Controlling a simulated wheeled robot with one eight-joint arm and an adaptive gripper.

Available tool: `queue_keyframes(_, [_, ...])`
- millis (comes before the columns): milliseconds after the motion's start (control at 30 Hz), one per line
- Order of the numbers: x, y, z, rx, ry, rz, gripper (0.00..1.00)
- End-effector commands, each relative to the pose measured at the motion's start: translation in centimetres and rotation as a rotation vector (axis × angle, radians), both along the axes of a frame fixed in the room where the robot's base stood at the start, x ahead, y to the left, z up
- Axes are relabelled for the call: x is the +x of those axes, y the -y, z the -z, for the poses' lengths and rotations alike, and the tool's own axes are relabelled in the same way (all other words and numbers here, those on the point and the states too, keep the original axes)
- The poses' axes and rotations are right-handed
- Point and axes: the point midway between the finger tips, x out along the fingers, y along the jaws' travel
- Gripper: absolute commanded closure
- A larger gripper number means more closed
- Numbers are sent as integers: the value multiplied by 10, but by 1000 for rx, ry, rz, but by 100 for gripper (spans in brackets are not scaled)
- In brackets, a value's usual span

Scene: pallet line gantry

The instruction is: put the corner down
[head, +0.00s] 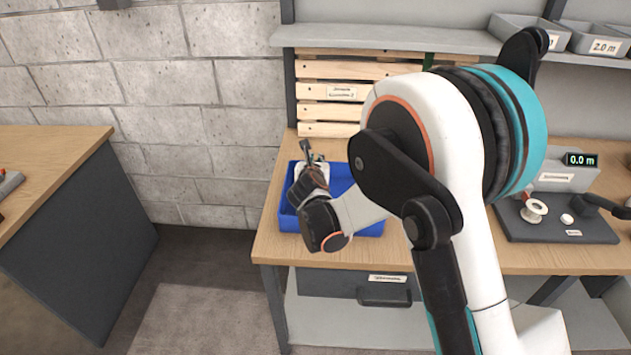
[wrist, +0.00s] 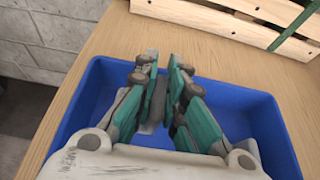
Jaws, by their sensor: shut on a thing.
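My gripper (wrist: 160,80) is shut on a dark grey piece, the corner (wrist: 157,101), which shows between its fingers in the wrist view. The fingers hide part of the corner, so its full shape cannot be made out. The gripper (head: 306,153) is over a blue bin (head: 372,229) on the wooden workbench in the head view. The bin also fills the middle of the wrist view (wrist: 262,112). The visible part of its floor is bare. I cannot tell whether the corner touches the bin.
A slatted wooden pallet piece (head: 322,91) stands at the back of the bench (head: 282,246). On the right are a dark mat (head: 560,227) with a spool (head: 533,209) and a display reading 0.0 m (head: 581,160). Grey bins (head: 598,38) sit on the upper shelf. Another bench (head: 50,150) stands at left.

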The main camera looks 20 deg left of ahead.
Motion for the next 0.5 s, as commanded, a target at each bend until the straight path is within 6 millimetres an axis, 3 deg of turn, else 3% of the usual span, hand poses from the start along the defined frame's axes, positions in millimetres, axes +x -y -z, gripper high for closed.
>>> queue_keyframes(233, [0,0,17,0,0,0,100])
queue_keyframes(500, [0,0,51,0,0,0,100])
